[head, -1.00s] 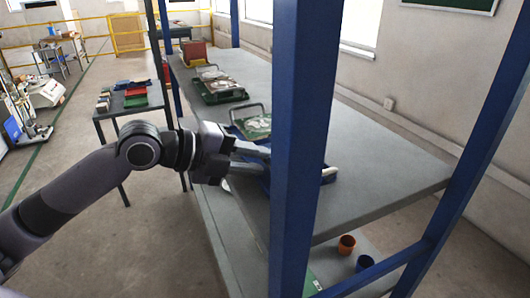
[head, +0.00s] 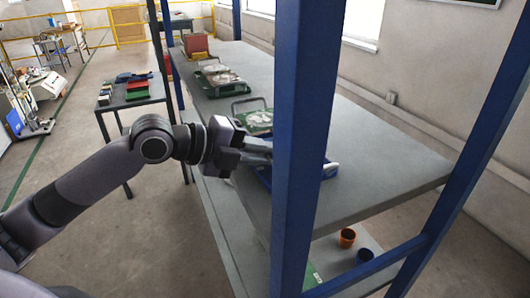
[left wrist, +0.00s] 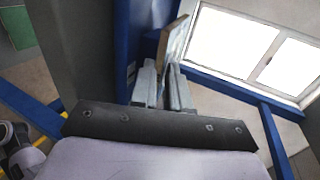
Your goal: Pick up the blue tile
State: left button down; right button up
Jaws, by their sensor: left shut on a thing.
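In the head view my left gripper (head: 262,152) reaches in from the left over the blue tray (head: 262,178) on the long grey table. Its tips are partly hidden behind a blue post. In the left wrist view the two grey fingers (left wrist: 161,88) are shut on a thin flat slab (left wrist: 174,42), which sticks out beyond the tips. The slab's visible face looks tan and grey; I cannot tell clearly that it is the blue tile. My right gripper is not in view.
Blue posts (head: 305,130) of a frame stand close in front of the grey table (head: 385,165). A green tray (head: 215,90) lies farther back. An orange cup (head: 347,237) and a blue cup (head: 364,256) stand on the lower shelf. The table's right part is clear.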

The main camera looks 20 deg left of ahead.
pick_arm(q)
notch_tip(320, 180, up, 2)
jog(key=shift+p, duration=0.75)
jog(key=shift+f, duration=0.15)
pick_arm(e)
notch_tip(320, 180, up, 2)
pick_arm(q)
jog(key=shift+s+a, duration=0.15)
jog(key=shift+s, duration=0.05)
jog(key=b+v, duration=1.4)
jog(key=shift+s+a, duration=0.2)
jog(key=shift+s, duration=0.05)
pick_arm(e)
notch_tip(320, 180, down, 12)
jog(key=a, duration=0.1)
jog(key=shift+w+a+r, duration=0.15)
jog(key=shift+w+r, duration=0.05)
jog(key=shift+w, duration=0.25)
pick_arm(q)
jog(key=shift+f, duration=0.1)
